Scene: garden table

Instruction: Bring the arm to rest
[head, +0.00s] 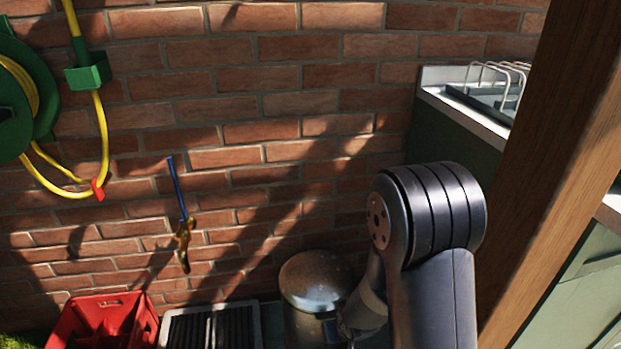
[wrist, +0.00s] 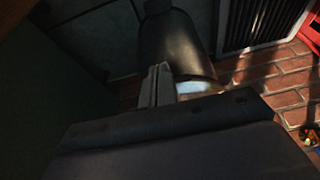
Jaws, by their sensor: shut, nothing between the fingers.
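My gripper (wrist: 159,84) shows in the wrist view as two grey fingers pressed together, with nothing between them. The dark body of my wrist fills the lower part of that view. In the head view my arm rises at the lower right, bent at a thick dark joint. The gripper's fingertips cannot be made out there; the end of the arm is low, beside the metal bin. The bin (head: 312,283) is round with a shiny domed lid, and my arm covers part of its right side. The bin also shows just beyond my fingers in the wrist view (wrist: 172,42).
A brick wall (head: 285,130) stands behind. A red crate (head: 135,321) and a dark grille (head: 210,328) are at the lower left. A hose reel (head: 45,85) hangs at the left. A wooden post (head: 555,150) and a counter (head: 465,115) are at the right.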

